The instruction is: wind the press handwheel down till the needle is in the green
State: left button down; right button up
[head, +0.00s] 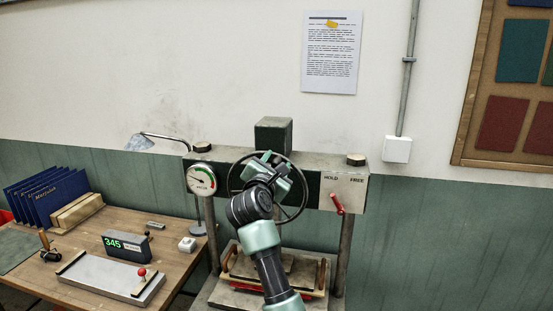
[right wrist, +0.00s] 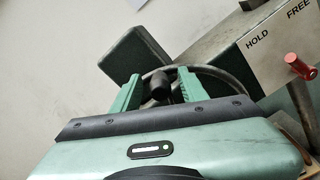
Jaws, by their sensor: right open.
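The black press handwheel (head: 306,190) stands upright at the middle of the press crossbeam, partly hidden by my right arm. Its rim also shows in the right wrist view (right wrist: 241,80). My right gripper (head: 268,163) is at the upper part of the wheel. In the right wrist view its green fingers (right wrist: 158,84) are apart, with the dark wheel knob (right wrist: 156,86) between them. I cannot tell whether they touch it. The round white gauge (head: 201,179) is left of the wheel. Its dark needle points left; the coloured band is too small to read surely. My left gripper is out of view.
A red lever (head: 337,204) is below the HOLD and FREE labels on the beam's right end. The press bed (head: 237,298) is below the wheel. A desk (head: 186,262) at left holds blue folders (head: 50,196), a display box (head: 127,245) and a tray (head: 110,275).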

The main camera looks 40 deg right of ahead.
grip_shut()
jog(key=shift+f, duration=0.1)
dwell(1.4)
